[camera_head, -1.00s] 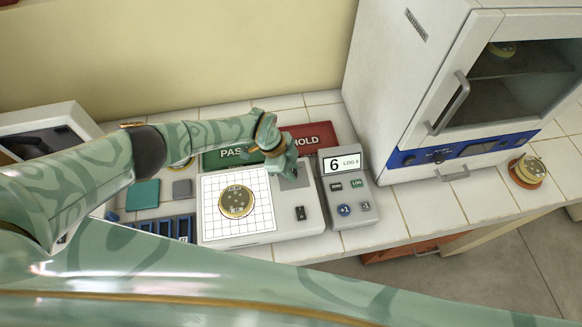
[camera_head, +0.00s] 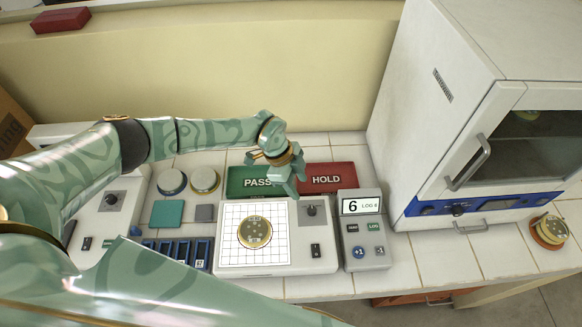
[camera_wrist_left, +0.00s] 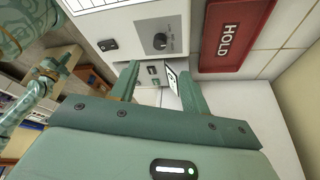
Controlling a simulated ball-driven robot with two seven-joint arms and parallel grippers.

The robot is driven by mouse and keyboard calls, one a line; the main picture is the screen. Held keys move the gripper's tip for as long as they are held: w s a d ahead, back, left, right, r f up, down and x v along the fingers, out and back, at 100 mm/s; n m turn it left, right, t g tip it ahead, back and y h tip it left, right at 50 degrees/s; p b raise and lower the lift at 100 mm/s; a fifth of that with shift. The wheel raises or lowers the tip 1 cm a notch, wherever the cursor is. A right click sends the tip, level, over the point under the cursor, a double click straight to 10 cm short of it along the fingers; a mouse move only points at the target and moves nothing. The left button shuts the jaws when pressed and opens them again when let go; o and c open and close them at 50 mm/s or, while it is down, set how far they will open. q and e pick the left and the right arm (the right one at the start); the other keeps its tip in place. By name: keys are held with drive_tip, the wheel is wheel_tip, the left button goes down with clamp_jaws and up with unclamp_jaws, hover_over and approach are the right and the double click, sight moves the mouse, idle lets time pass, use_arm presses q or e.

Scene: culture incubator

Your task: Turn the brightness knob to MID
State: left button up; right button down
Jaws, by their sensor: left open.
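The brightness knob (camera_head: 311,210) is a small dark round knob on the grey panel of the white light box (camera_head: 284,263), right of its gridded plate. It also shows in the wrist view (camera_wrist_left: 160,41); its markings there are too small to read. My left gripper (camera_head: 289,188) hangs just behind and left of the knob in the head view, open and apart from it. In the wrist view its two fingers (camera_wrist_left: 158,82) are spread with nothing between them.
A gold-rimmed dish (camera_head: 255,232) lies on the grid. A dark switch (camera_head: 316,250) is below the knob. Behind are a green PASS pad (camera_head: 245,182) and a red HOLD pad (camera_head: 328,177). A counter box (camera_head: 362,252) stands right, then the incubator (camera_head: 440,130).

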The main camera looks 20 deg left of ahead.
use_arm(q)
drive_tip(key=v, duration=0.5)
idle(0.4)
